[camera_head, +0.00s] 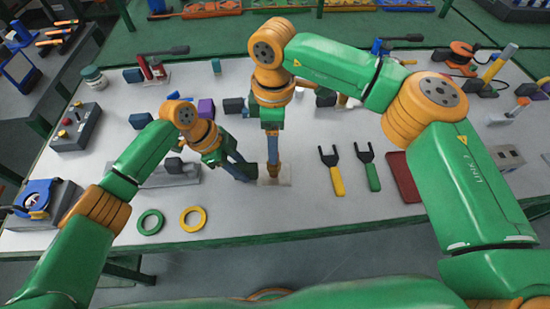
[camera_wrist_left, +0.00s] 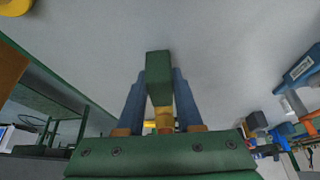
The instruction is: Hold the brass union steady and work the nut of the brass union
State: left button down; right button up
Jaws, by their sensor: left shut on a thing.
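The brass union (camera_head: 272,170) stands at a small pale plate (camera_head: 274,182) near the middle front of the table. My left gripper (camera_head: 250,175) reaches it from the left, tilted, and is shut on it; its fingers hide much of the union. In the left wrist view, brass (camera_wrist_left: 163,117) shows between the two blue fingers, with a green block in front that I cannot identify. My right gripper (camera_head: 273,161) points straight down over the union, its fingertips at the brass. I see it edge-on, so its opening is unclear. The nut is not clearly visible.
A yellow-handled fork tool (camera_head: 336,180), a green-handled one (camera_head: 372,177) and a red tray (camera_head: 403,176) lie to the right. A green ring (camera_head: 150,222) and a yellow ring (camera_head: 193,219) lie front left. A grey control box (camera_head: 77,127) stands far left.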

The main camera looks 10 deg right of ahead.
jog(key=shift+s+a+r+n, duration=0.1)
jog(key=shift+s+n, duration=0.05)
jog(key=shift+n, duration=0.4)
jog(key=shift+s+a+n, duration=0.1)
jog(key=shift+n, duration=0.45)
notch_tip(320, 180, down, 7)
jog(key=n+t+h, duration=0.1)
jog(key=n, duration=0.4)
jog(key=n+t, duration=0.1)
jog(key=n, duration=0.3)
jog(key=shift+w+n+h, duration=0.1)
jog(key=shift+n+h, duration=0.3)
grip_shut()
